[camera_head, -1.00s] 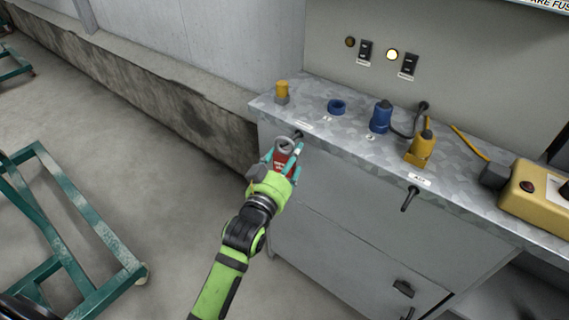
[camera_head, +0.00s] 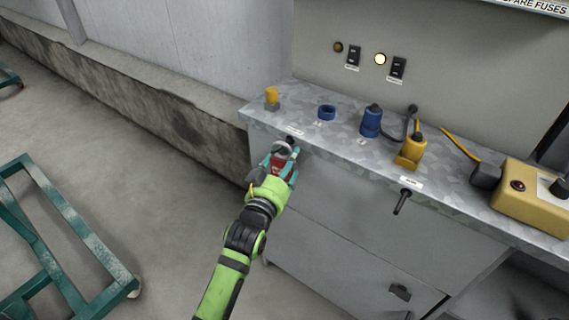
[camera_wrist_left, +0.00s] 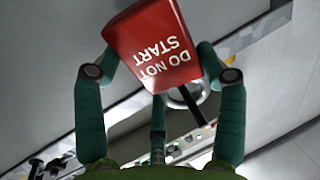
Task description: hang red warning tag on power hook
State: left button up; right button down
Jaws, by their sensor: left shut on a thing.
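The red warning tag (camera_head: 279,164), with a grey ring (camera_head: 282,149) at its top, is held in my left gripper (camera_head: 281,168). In the left wrist view the tag (camera_wrist_left: 158,45) reads "DO NOT START" upside down, between the teal fingers (camera_wrist_left: 158,85). A black hook (camera_head: 290,139) sticks out at the cabinet's top front edge, under a small label, right by the ring. In the wrist view a black rod (camera_wrist_left: 193,106) overlaps the ring (camera_wrist_left: 180,97); I cannot tell whether it passes through. A second black hook (camera_head: 403,200) sits further right under another label.
The metal worktop (camera_head: 340,150) carries a yellow plug (camera_head: 272,97), a blue ring (camera_head: 326,112), a blue connector (camera_head: 371,121), a yellow connector (camera_head: 411,150) and a yellow control box (camera_head: 530,200). A green frame (camera_head: 60,240) stands on the floor at left.

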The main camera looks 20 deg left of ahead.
jog(key=shift+s+a, duration=0.1)
jog(key=shift+a, duration=0.25)
pick_arm(q)
jog(key=o, duration=1.3)
jog(key=shift+c, duration=0.2)
